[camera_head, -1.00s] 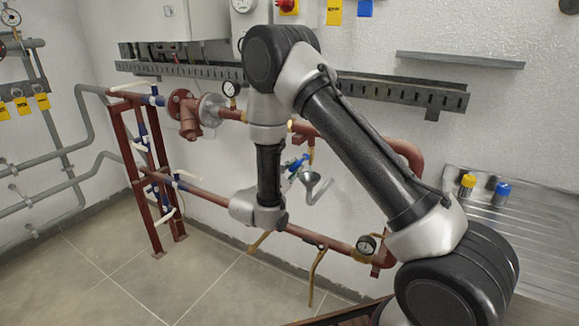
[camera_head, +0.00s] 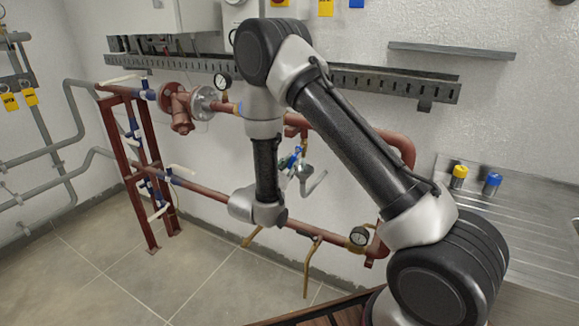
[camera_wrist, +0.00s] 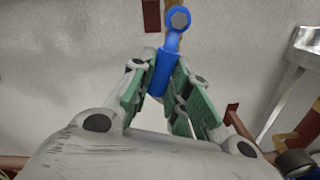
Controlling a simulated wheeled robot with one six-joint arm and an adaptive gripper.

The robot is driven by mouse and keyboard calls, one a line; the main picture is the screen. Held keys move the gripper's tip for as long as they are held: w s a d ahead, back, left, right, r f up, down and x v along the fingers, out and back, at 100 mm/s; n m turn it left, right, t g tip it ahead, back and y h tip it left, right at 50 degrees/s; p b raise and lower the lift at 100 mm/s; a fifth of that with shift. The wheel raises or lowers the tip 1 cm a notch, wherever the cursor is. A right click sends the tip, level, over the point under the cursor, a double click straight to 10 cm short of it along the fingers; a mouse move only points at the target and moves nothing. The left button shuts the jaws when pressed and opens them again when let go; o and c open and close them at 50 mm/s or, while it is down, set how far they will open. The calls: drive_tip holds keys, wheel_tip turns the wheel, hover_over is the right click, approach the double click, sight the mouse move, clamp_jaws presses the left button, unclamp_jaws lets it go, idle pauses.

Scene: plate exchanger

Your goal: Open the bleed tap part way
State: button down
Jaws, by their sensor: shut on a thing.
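The bleed tap shows in the wrist view as a blue lever handle (camera_wrist: 161,76) with a round hub and a grey hexagonal nut at its top end. My gripper (camera_wrist: 165,72) has its green-padded fingers around the lower part of the handle and is shut on it. In the head view, a small patch of blue at the tap (camera_head: 291,160) shows just right of my arm, at the pipework. How far the tap is turned is hard to tell.
A metal worktop (camera_head: 530,225) with yellow (camera_head: 459,177) and blue-capped (camera_head: 491,183) items stands at right. The tiled floor at left is clear.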

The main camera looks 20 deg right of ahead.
drive_tip(key=shift+f, duration=0.1)
drive_tip(key=c, duration=1.6)
unclamp_jaws()
drive_tip(key=v, duration=1.2)
